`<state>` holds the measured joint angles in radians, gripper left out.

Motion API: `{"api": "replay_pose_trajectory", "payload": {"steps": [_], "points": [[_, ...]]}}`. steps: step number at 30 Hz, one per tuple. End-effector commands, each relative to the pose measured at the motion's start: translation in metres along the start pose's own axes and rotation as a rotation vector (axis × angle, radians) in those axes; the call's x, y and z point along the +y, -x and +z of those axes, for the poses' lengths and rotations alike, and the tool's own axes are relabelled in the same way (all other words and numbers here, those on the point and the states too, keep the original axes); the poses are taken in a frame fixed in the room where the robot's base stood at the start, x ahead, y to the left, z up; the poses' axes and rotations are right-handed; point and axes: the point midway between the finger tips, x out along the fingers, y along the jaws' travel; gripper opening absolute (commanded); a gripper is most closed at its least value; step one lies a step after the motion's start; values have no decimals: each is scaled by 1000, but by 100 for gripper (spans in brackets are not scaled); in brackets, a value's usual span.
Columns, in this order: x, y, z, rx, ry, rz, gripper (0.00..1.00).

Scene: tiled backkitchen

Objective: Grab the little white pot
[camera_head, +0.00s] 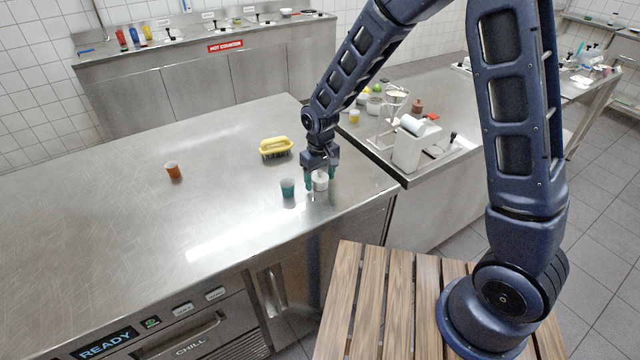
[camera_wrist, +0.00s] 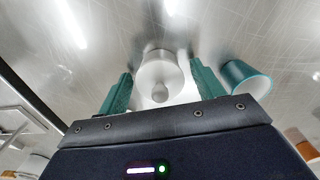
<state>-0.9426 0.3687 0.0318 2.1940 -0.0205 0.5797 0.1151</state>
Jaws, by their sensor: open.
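The little white pot (camera_head: 320,181) stands on the steel counter near its right front corner. It has a lid with a small round knob, which shows in the wrist view (camera_wrist: 160,78). My gripper (camera_head: 320,178) is above the pot, pointing down, with its green fingers apart. In the wrist view the fingers (camera_wrist: 158,88) are on either side of the pot, with a gap visible on each side. How far down the pot the fingertips reach is hard to tell.
A teal cup (camera_head: 288,188) stands close beside the pot, near one finger, and also shows in the wrist view (camera_wrist: 245,80). An orange cup (camera_head: 173,170) is at left.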

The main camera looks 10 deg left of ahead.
Motion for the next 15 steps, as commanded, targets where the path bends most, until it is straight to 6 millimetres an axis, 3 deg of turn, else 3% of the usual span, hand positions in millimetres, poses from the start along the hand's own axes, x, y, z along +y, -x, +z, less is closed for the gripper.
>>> {"api": "replay_pose_trajectory", "payload": {"steps": [5,6,15], "points": [[0,0,0,0,0,0,67],[0,0,0,0,0,0,63],[0,0,0,1,0,0,8]]}}
